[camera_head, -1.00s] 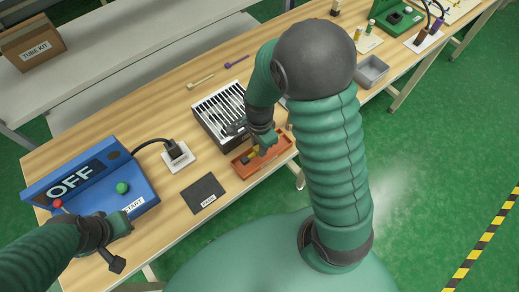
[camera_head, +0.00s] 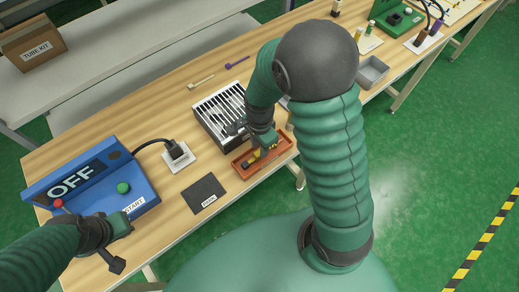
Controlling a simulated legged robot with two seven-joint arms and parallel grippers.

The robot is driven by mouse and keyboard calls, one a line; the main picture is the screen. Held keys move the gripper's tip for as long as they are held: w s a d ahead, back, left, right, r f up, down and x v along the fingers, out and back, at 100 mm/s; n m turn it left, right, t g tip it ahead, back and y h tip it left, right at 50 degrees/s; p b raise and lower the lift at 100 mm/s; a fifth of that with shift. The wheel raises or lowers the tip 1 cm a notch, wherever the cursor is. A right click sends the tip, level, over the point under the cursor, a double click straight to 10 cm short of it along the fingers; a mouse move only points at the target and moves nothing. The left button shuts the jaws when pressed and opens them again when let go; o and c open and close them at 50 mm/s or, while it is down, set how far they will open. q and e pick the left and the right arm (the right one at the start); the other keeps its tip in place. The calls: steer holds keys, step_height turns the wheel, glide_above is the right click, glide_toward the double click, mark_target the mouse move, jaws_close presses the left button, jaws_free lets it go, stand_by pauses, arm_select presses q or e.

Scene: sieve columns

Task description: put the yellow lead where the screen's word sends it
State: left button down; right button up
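The blue box's screen (camera_head: 75,178) reads "OFF". A yellow and dark piece, which looks like the yellow lead (camera_head: 251,158), lies in the orange tray (camera_head: 243,175) at the table's front edge. My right gripper (camera_head: 268,146) points down into this tray, right at the yellow piece. My own arm and hand partly hide it, and I cannot see whether the fingers grip it. My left gripper (camera_head: 121,227) is at the front of the blue box, by the "START" label. Its finger gap does not show clearly.
A slotted metal rack (camera_head: 222,110) stands behind the tray. A dark labelled mat (camera_head: 204,193) and a white plate with a black socket and cable (camera_head: 179,157) lie left of it. A grey bin (camera_head: 372,72) stands to the right. Two small sticks lie at the back.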

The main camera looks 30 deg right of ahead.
step_height(320, 180, up, 8)
steer(key=p, duration=0.1)
steer(key=s+a+n+t, duration=0.2)
steer(key=s+a+n, duration=0.2)
steer(key=n, duration=1.3)
steer(key=shift+s+a+r+t, duration=0.25)
steer(key=shift+s+r+t, duration=0.05)
steer(key=shift+r, duration=0.1)
